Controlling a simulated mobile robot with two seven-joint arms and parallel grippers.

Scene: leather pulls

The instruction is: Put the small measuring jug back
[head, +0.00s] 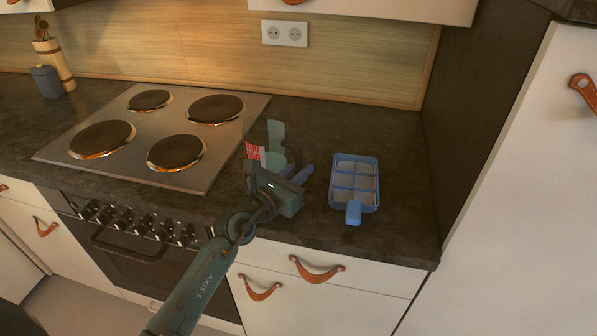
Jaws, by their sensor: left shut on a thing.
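The small measuring jug (253,152) looks clear, with red markings on its side. It is at the right edge of the cooktop, partly hidden by my left gripper. My left gripper (276,155) is shut on the jug, with one teal finger showing behind it. I cannot tell whether the jug touches the counter or is held just above it. My right gripper is not in view.
A blue divided tray (376,203) with a handle lies on the dark counter (400,190) to the right. The cooktop (120,115) with its hotplates is on the left. A blue canister (46,82) and a utensil holder (58,64) stand far left. A tall cabinet bounds the right.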

